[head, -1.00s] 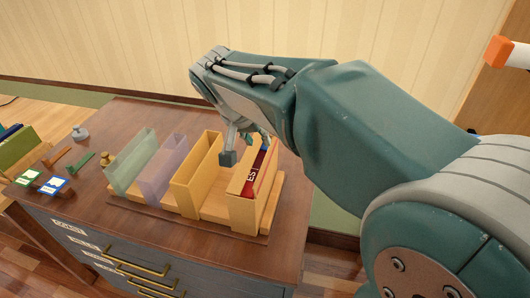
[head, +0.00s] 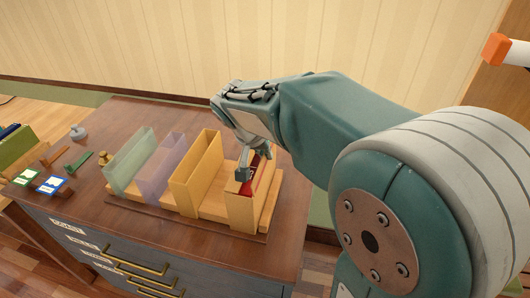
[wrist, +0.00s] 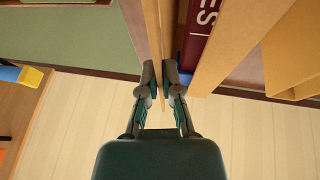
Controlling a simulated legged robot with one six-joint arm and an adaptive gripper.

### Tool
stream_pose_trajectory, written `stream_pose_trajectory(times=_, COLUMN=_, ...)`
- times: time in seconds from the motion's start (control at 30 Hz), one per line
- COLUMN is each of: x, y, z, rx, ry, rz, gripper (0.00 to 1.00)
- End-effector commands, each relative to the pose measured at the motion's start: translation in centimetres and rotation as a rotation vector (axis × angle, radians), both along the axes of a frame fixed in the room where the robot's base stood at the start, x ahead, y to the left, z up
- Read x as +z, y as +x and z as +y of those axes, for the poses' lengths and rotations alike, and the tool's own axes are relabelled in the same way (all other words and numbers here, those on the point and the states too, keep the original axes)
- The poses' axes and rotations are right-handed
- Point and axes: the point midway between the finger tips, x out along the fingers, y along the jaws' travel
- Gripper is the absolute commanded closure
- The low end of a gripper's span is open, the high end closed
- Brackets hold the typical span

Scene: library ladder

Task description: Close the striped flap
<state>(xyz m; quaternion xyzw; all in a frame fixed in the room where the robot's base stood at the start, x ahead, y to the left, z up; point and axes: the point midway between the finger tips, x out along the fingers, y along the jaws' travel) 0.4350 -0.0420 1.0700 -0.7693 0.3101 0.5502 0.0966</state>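I cannot make out a striped flap in either view. My gripper (head: 256,164) is low over the rightmost wooden holder (head: 241,209), which has a dark red book (head: 248,188) in it. In the wrist view, my gripper (wrist: 160,72) has its fingertips a short gap apart, with a thin wooden edge (wrist: 152,25) running between them. The red book (wrist: 200,28) with white letters is just right of the fingers. I cannot tell whether the fingers press on the wood.
A second wooden holder (head: 180,198), a lilac one (head: 157,185) and a pale green one (head: 121,180) stand to the left on the brown cabinet top (head: 118,112). Label cards (head: 50,185), a brass knob (head: 104,158) and a grey weight (head: 77,132) lie further left.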

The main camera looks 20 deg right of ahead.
Motion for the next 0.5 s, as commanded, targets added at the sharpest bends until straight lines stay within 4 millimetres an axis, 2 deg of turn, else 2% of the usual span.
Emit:
stream_pose_trajectory(times=0.27, x=-0.05, y=0.04, z=0.09, rx=0.002, ry=-0.01, rz=0.009, gripper=1.0)
stream_pose_trajectory(times=0.5, x=-0.16, y=0.27, z=0.41, rx=0.004, ry=-0.087, rz=0.067, gripper=1.0)
